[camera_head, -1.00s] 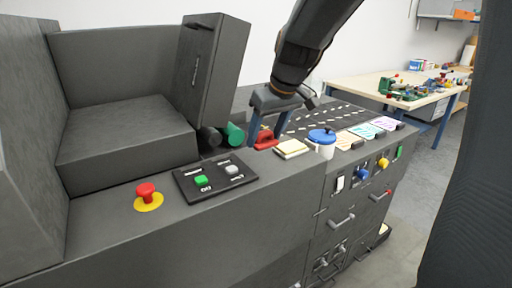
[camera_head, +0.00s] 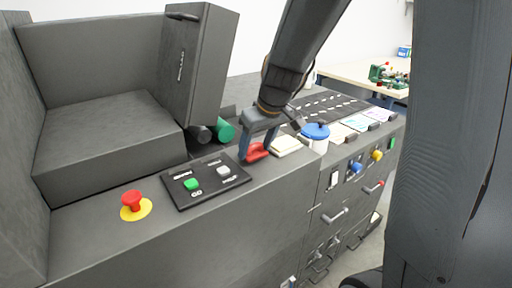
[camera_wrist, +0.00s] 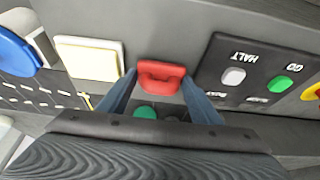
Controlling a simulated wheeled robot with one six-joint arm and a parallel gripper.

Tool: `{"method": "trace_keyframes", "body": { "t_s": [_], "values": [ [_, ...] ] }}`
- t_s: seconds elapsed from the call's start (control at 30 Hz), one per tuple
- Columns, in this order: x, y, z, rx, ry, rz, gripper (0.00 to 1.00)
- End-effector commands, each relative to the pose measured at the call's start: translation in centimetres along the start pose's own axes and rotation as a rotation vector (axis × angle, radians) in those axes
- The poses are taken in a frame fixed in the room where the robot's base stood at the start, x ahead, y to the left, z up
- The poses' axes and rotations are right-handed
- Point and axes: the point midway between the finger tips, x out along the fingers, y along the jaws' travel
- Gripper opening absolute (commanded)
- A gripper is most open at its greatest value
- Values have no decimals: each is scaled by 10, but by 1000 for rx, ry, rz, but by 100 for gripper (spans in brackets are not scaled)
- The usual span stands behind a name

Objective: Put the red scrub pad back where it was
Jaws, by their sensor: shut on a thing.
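The red scrub pad (camera_head: 256,152) is between the two blue fingers of my gripper (camera_head: 258,146), low over the grey bench top. It sits between the button panel and a cream pad. In the wrist view the red pad (camera_wrist: 161,77) shows between the fingertips of my gripper (camera_wrist: 160,84), which is shut on it. I cannot tell whether the pad touches the bench top.
A black panel (camera_head: 206,181) with green and white buttons lies left, and a red stop button (camera_head: 133,200) beyond it. A cream pad (camera_head: 286,145) and a blue-lidded pot (camera_head: 315,135) stand close on the right. Green (camera_head: 223,131) and dark rollers lie behind.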

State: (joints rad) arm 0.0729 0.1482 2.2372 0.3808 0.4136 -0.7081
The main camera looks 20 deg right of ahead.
Motion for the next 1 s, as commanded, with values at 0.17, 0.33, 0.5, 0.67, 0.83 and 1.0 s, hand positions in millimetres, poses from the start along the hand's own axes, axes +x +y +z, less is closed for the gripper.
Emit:
{"method": "trace_keyframes", "body": {
  "t_s": [0.17,0.33,0.5,0.67,0.83,1.0],
  "values": [
    [7,0,3,0,0,0,37],
    [7,-1,2,-1,1,0,37],
    [10,-1,4,-1,0,0,63],
    [9,-1,4,-1,0,0,66],
    [8,-1,3,-1,0,0,66],
    [-2,0,1,-1,4,1,66]
  ]
}}
